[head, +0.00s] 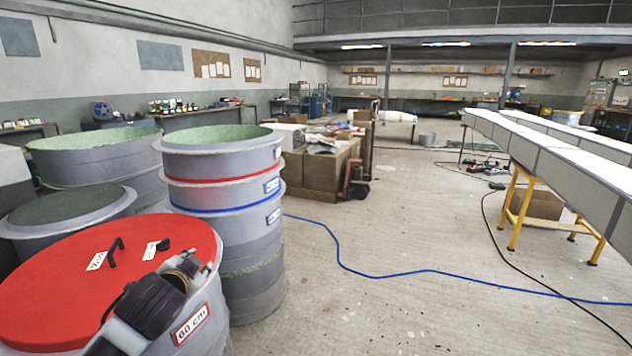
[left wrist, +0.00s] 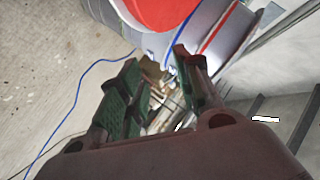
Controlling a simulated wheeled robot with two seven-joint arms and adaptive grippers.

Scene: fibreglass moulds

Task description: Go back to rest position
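My left gripper (head: 192,265) comes in from the bottom left of the head view, in front of the red lid (head: 60,270) of a grey round mould marked "60 cm". In the left wrist view the fingers of my left gripper (left wrist: 156,82) stand apart with nothing between them, so it is open and empty. A red round surface (left wrist: 160,10) shows beyond the fingertips at the top of that view. My right gripper is in neither view.
Stacked grey round moulds (head: 222,230) with red and blue bands stand just beyond the lid. A long white mould (head: 560,155) on yellow trestles (head: 520,205) stands at the right.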

